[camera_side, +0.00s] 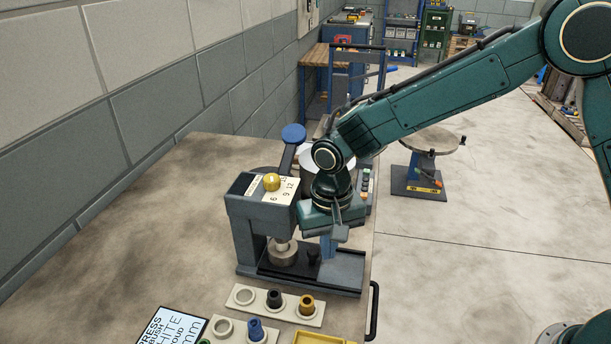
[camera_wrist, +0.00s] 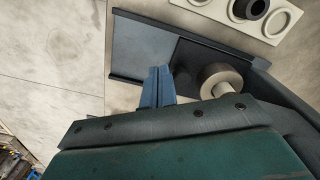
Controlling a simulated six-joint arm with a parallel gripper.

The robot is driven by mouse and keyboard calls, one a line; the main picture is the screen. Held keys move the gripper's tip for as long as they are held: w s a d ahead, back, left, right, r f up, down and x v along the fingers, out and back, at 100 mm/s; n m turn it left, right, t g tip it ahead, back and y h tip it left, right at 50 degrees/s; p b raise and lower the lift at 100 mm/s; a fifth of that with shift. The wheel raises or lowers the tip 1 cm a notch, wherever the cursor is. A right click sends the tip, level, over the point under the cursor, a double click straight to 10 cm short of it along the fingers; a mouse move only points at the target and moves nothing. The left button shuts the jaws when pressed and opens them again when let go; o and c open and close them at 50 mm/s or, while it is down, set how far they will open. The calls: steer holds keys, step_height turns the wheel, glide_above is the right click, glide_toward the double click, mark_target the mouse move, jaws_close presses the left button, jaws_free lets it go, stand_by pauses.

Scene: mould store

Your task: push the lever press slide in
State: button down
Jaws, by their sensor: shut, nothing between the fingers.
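The lever press (camera_side: 245,215) is a grey frame with a yellow knob on top and a lever with a blue ball end (camera_side: 293,133). Its slide is a dark plate (camera_wrist: 203,54) on the grey-blue base (camera_side: 343,274). A black knob (camera_side: 313,256) stands at the slide's outer end. A round metal piece (camera_side: 284,254) is under the press head and also shows in the wrist view (camera_wrist: 221,76). My gripper (camera_side: 328,255) has blue fingers, shut and empty, low over the base just right of the knob. In the wrist view the fingertips (camera_wrist: 159,72) are close beside the knob; contact is unclear.
Pale holders with dark, orange and blue pieces (camera_side: 274,299) lie in front of the press. A printed card (camera_side: 172,328) and a yellow tray (camera_side: 318,338) are near the front. A black handle (camera_side: 374,310) is at the bench's right edge. The bench left of the press is clear.

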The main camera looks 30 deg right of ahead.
steer(key=shift+r, duration=0.15)
steer(key=shift+s+d+r, duration=0.8)
steer(key=shift+r, duration=0.05)
steer(key=shift+r, duration=0.15)
step_height(320, 180, up, 7)
steer(key=s+d, duration=0.2)
stand_by(1.0)
steer(key=shift+s+d, duration=0.1)
